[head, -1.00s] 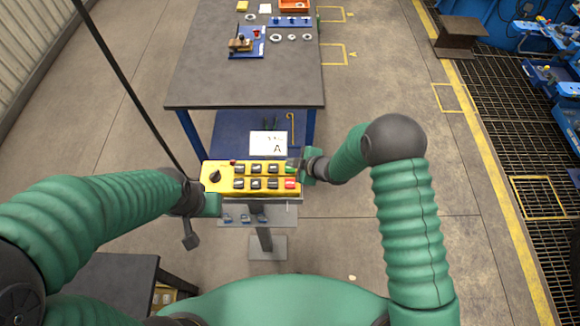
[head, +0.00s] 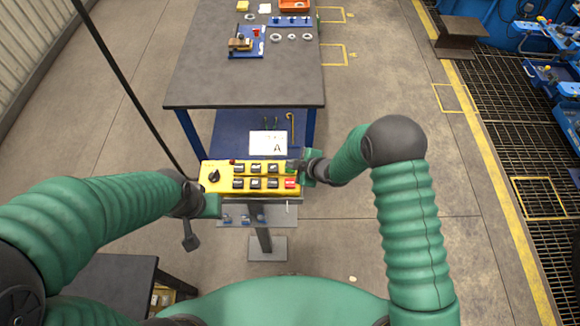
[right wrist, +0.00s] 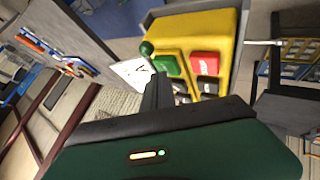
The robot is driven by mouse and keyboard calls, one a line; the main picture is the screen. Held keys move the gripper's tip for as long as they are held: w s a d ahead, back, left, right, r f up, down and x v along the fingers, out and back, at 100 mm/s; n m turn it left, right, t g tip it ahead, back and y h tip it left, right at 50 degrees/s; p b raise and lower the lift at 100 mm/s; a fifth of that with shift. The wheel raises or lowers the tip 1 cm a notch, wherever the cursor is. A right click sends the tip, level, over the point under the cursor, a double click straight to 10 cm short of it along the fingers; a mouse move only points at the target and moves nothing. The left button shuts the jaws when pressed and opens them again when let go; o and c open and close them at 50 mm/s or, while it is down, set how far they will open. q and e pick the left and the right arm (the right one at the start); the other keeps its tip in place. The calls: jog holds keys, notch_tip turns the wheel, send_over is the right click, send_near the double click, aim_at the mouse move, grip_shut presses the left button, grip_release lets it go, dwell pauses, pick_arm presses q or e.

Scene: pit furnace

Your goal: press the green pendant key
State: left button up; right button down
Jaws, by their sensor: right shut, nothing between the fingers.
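The yellow pendant box (head: 225,166) stands on a post, with two rows of dark keys, a black rotary knob (head: 214,176) and a red key (head: 290,183). The green key (right wrist: 168,66) shows in the right wrist view beside the red key (right wrist: 205,61). My right gripper (head: 296,167) is shut and empty at the right end of the box. In the right wrist view its dark fingers (right wrist: 157,85) point at the green key's near edge and partly overlap it. I cannot tell whether they touch. My left gripper (head: 211,205) is at the box's lower left corner, its fingers unclear.
A white sheet marked A (head: 267,143) stands behind the box. A dark-topped workbench (head: 240,92) with small parts is beyond it. A small shelf (head: 232,217) sits below the box. A dark table (head: 115,275) is at the lower left.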

jog(key=shift+f, duration=0.3)
jog(key=shift+r, duration=0.1)
dwell(0.3)
jog(key=shift+r+p, duration=0.4)
jog(key=shift+r, duration=0.4)
jog(key=shift+r+p, duration=1.8)
jog(key=shift+r, duration=0.75)
jog(key=shift+f, duration=0.1)
